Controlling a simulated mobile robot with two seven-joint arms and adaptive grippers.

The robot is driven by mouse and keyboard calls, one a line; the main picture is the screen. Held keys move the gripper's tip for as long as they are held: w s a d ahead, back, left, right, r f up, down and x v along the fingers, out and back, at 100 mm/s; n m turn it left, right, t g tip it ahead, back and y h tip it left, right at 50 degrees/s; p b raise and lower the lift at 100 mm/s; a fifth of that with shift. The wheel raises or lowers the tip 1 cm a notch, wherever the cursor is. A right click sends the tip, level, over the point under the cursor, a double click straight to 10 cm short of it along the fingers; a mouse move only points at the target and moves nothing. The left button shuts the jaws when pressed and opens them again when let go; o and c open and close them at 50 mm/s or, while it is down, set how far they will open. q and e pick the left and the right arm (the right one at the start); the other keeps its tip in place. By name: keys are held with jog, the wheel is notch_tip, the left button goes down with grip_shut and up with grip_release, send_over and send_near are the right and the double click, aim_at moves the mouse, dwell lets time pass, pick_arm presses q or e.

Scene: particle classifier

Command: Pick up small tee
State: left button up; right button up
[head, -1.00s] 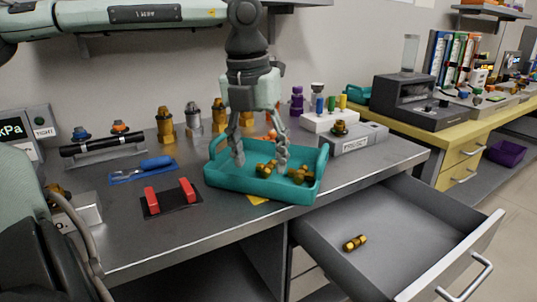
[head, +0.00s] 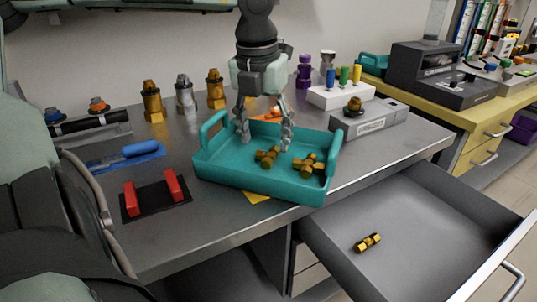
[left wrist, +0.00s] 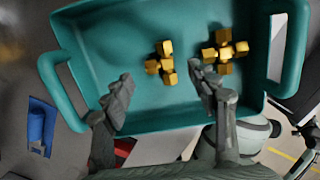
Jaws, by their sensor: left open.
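A brass tee-shaped fitting (head: 267,157), which looks like the small tee, lies in the teal tray (head: 235,183) on the bench. A brass cross-shaped fitting (head: 310,164) lies to its right in the same tray. My left gripper (head: 265,137) points down over the tray, open and empty, with the tee near its fingertips. In the left wrist view the tee (left wrist: 161,62) lies just beyond the gap between the open fingers (left wrist: 165,82). The cross (left wrist: 225,50) is beyond the right fingertip. My right gripper is not in view.
An open drawer (head: 410,215) at lower right holds another brass fitting (head: 368,243). A black pad with red blocks (head: 155,197) and a blue-handled tool (head: 139,150) lie left of the tray. Tall brass and silver fittings (head: 184,94) stand behind. A grey box (head: 370,121) stands right.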

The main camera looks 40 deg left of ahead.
aim_at(266, 152)
pick_arm(q)
jog(key=shift+w+a+f, duration=0.1)
jog(key=shift+w+f, duration=0.05)
jog(key=shift+f, duration=0.65)
jog(key=shift+w+f, duration=0.15)
jog(key=shift+f, duration=0.6)
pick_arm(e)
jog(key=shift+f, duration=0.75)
pick_arm(q)
jog(key=shift+c, duration=0.4)
jog(key=c, duration=0.7)
grip_shut()
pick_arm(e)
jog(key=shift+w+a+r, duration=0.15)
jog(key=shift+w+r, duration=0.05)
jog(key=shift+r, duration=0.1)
pick_arm(q)
jog(key=shift+r, duration=0.2)
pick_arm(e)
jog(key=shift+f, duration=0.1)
